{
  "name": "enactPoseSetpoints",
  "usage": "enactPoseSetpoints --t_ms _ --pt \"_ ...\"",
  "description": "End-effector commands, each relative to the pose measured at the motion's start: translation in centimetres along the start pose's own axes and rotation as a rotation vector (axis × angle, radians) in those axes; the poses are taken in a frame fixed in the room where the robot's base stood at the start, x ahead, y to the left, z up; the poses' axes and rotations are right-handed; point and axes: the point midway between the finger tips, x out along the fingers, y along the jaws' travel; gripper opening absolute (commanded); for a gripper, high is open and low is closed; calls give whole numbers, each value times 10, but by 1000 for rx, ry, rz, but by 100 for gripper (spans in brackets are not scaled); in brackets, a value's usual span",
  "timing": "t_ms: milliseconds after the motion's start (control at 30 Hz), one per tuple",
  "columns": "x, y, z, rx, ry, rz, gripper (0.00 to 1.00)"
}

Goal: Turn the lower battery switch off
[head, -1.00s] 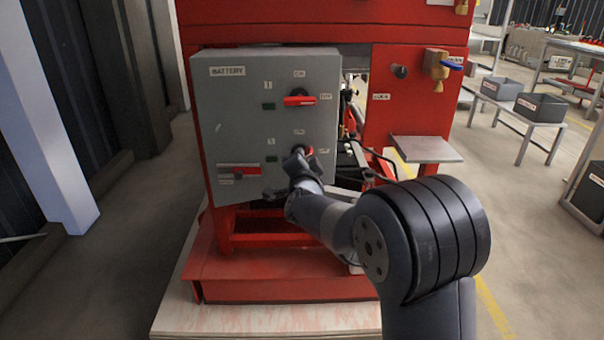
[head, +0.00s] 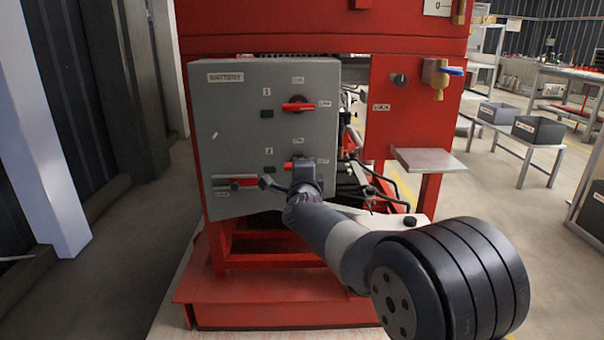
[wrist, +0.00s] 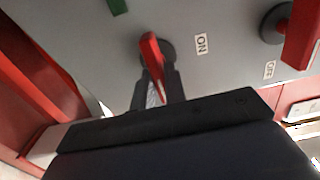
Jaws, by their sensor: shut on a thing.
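The grey battery box (head: 225,120) is in front of me in the head view. Its lower battery switch has a red handle (head: 288,166), partly hidden by my gripper (head: 303,168). In the wrist view the red handle (wrist: 152,55) sits between the dark fingers of my gripper (wrist: 156,88), which is shut on it. The handle lies roughly horizontal on the box, slightly tilted against the upper one. The upper battery switch (head: 298,106) has a horizontal red handle and also shows at the right of the wrist view (wrist: 301,35). An ON label (wrist: 201,43) lies beside the lower switch.
A metal shelf (head: 428,160) and a brass valve with blue lever (head: 436,75) are on the red panel at right. Dark cables (head: 375,185) run close beside the box.

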Motion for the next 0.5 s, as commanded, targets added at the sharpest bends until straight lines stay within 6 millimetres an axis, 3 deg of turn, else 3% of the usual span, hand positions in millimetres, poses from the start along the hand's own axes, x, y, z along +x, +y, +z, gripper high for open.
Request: enactPoseSetpoints --t_ms 400,433,500 --pt "0 0 0 12 1 1 0" --pt "0 0 0 12 1 1 14" --pt "0 0 0 11 1 1 20"
